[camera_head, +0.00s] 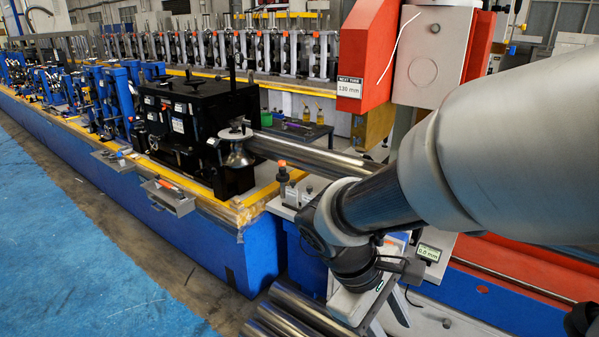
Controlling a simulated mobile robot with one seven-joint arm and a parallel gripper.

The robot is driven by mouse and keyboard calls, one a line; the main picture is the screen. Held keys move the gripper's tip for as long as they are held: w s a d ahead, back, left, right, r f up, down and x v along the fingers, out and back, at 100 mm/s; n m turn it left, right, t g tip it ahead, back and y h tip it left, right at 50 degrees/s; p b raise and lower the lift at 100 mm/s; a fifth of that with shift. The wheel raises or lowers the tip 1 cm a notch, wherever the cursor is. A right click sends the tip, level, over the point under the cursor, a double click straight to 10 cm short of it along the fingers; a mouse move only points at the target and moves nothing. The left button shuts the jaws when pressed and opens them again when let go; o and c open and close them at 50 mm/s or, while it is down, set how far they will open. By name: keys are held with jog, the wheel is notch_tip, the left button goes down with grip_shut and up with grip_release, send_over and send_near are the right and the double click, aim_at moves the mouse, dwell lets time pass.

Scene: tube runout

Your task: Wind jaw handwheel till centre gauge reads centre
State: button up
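My arm reaches in from the right, and its wrist bends down in front of the machine's end at the lower middle. My gripper (388,268) is mostly hidden by the wrist, and its fingers cannot be made out. A small greenish display (429,253), just right of the wrist, appears to read 0.0 mm; I cannot tell if it is the centre gauge. The jaw handwheel is not clearly visible; the wrist covers much of that area. A steel tube (310,155) runs out from the black machine housing (195,105) and passes behind my arm.
A red sign box (367,55) reads "NEXT TUBE 130 mm". A grey cabinet (430,60) stands beside it. Several loose tubes (290,312) lie low near my wrist. The blue mill bed (180,220) extends left. The blue floor (70,240) at lower left is clear.

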notch_tip(320, 180, up, 14)
jog(key=s+a+m+t+y+p, duration=0.1)
jog(key=s+m+t+y+p, duration=0.1)
jog(key=m+t+y, duration=0.3)
jog(key=m, duration=0.4)
jog(key=shift+s+a+r+t+p, duration=0.2)
jog(key=shift+s+t+p, duration=0.1)
jog(key=shift+s, duration=0.05)
